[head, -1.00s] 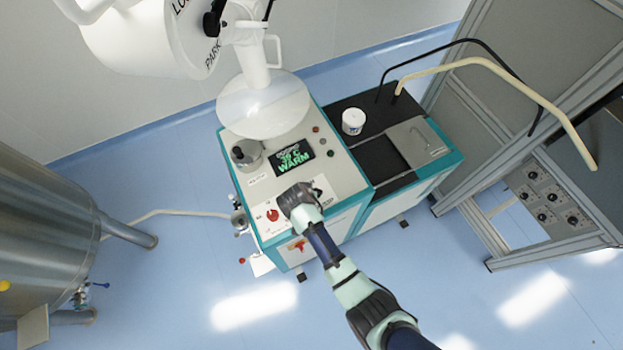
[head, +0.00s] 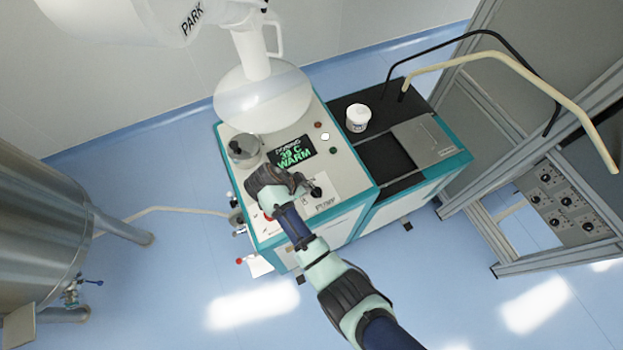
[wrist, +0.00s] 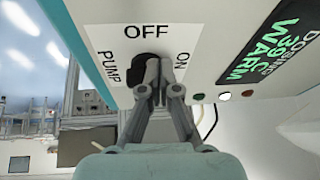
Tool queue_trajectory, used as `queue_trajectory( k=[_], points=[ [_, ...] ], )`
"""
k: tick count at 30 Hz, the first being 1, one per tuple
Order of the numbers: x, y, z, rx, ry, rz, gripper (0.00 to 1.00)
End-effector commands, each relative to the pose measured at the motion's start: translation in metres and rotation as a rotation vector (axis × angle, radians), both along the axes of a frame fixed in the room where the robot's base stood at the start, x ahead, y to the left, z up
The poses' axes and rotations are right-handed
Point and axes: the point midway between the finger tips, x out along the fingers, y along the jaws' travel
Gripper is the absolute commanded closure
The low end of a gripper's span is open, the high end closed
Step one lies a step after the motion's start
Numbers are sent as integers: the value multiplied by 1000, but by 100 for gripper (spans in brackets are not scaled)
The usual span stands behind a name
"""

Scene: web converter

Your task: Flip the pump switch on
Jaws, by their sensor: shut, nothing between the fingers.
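The pump switch is a black knob (wrist: 137,68) on a white label marked OFF, ON and PUMP. In the wrist view its right side is partly hidden behind my fingers, and I cannot tell exactly where it points. In the head view the knob (head: 316,192) shows just right of my fingertips. My gripper (wrist: 162,66) is shut and empty, with its fingertips beside the knob on the side of the ON mark. They look touching or very near. In the head view my gripper (head: 301,182) lies low over the front of the panel.
The panel has a display (head: 291,153) reading DOSING 39 C WARM. Beside it are small lamps, the middle one (head: 325,136) bright white. A metal pot (head: 243,148), a large clear flask (head: 262,100) and a white jar (head: 358,118) stand around. A steel tank (head: 35,235) is at left.

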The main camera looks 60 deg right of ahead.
Motion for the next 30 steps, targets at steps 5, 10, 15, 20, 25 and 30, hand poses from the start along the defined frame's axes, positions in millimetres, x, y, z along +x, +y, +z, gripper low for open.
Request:
queue_trajectory(
  k=[5, 10, 15, 20, 25, 30],
  points=[
    [0, 0, 0, 0, 1, 3, 100],
    [-3, -1, 1, 1, 2, 3, 100],
    [-12, -2, 3, 0, 2, 3, 100],
    [-18, -3, 3, -2, 3, 1, 100],
    [-19, -4, 2, -3, 5, 0, 100],
    [-18, -2, 1, -2, 6, 0, 100]
  ],
)
